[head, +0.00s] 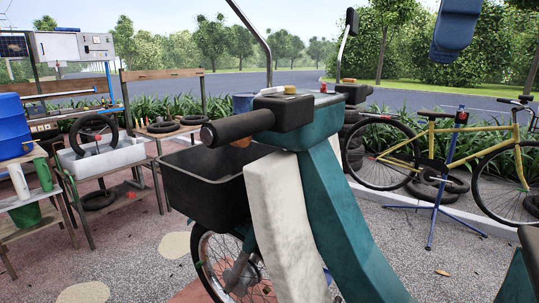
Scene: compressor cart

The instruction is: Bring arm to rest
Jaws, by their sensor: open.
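My gripper does not show in the head view, so I cannot see its fingers or anything near them. A rounded blue shape (456,32) hangs in from the top edge at the right; I cannot tell whether it is part of my arm. No hand or fingertips show on it.
A teal and white vehicle front with a dark handgrip (224,128), black basket (205,185) and spoked wheel fills the near middle. A yellow bicycle (435,150) stands on a blue stand (438,205) at right. Benches with tyres and a white tray (103,158) stand left.

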